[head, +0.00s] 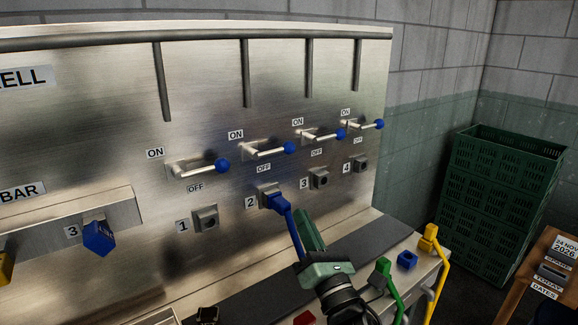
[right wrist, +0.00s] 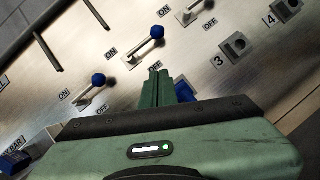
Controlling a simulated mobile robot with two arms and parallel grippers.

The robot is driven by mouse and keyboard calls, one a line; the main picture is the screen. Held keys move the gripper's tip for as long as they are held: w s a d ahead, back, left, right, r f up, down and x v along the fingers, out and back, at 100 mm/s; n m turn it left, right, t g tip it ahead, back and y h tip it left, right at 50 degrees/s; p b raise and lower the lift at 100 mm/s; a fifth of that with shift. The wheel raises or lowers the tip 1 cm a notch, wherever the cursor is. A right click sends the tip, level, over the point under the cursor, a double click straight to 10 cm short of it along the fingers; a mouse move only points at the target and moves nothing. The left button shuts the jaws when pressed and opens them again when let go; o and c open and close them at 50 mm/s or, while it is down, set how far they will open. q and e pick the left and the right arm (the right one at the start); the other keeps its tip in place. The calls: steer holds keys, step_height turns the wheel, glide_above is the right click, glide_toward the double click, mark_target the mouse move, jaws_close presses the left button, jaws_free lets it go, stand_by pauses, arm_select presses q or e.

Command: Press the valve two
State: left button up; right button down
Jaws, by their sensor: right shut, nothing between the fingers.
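Station 2 on the steel panel has a lever (head: 268,151) with a blue ball end, pointing right between its ON and OFF labels. Below it, beside the number 2, is a square socket with a blue head on it; a blue handle (head: 291,230) slopes down from this toward my right gripper. My right gripper (head: 304,216) is shut, just right of the blue handle and below the lever. In the right wrist view its green fingers (right wrist: 159,84) are together, with a blue piece (right wrist: 184,91) beside them. They hide socket 2 there. The lever 2 (right wrist: 144,48) is apart from the fingertips.
Levers 1 (head: 197,169), 3 (head: 322,136) and 4 (head: 365,125) flank it, with sockets 1 (head: 206,219), 3 (head: 319,178) and 4 (head: 360,164) below. Green (head: 392,290) and yellow (head: 437,265) tools stand at the bench's right. Green crates (head: 500,195) stand beyond.

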mark_target(275, 151)
steer(key=p+x, duration=0.1)
steer(key=x, duration=0.3)
steer(key=r+p+x, duration=0.1)
steer(key=p+x, duration=0.1)
steer(key=x, duration=0.2)
steer(key=d+p+x, duration=0.1)
steer(key=x, duration=0.3)
steer(key=shift+w+r, duration=0.1)
steer(key=shift+r, duration=0.3)
arm_select(q)
steer(key=r, duration=0.4)
steer(key=shift+w+r+p, duration=0.35)
arm_select(e)
steer(key=shift+w+d+r, duration=0.15)
steer(key=shift+w+r, duration=0.1)
steer(key=shift+r, duration=0.05)
